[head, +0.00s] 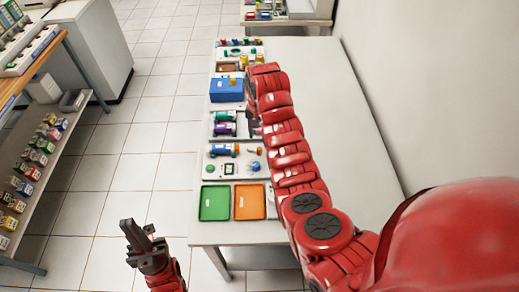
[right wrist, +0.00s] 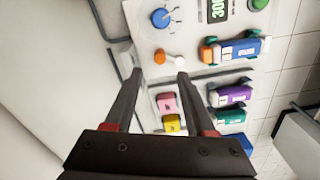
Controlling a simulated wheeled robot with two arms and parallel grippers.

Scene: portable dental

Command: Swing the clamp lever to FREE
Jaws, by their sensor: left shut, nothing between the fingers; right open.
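A small lever-like part with an orange knob (head: 260,151) sits on the white panel in the head view, and looks like the clamp lever. In the right wrist view its orange knob (right wrist: 160,56) and a white end (right wrist: 180,61) show just beyond my fingertips. My right gripper (right wrist: 160,73) is open and empty, its fingers pointing at the lever from above. Whether they touch it I cannot tell. In the head view my right gripper (head: 254,128) is partly hidden by its arm. My left gripper (head: 138,236) is shut and empty, left of the table. No FREE marking is readable.
A blue dial (right wrist: 160,18), a display (right wrist: 218,10) and a green button (head: 210,169) share the panel. A blue-and-orange cylinder (right wrist: 235,47) lies beside the lever. Green (head: 215,203) and orange (head: 249,202) trays are at the near end. The table's right side is bare.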

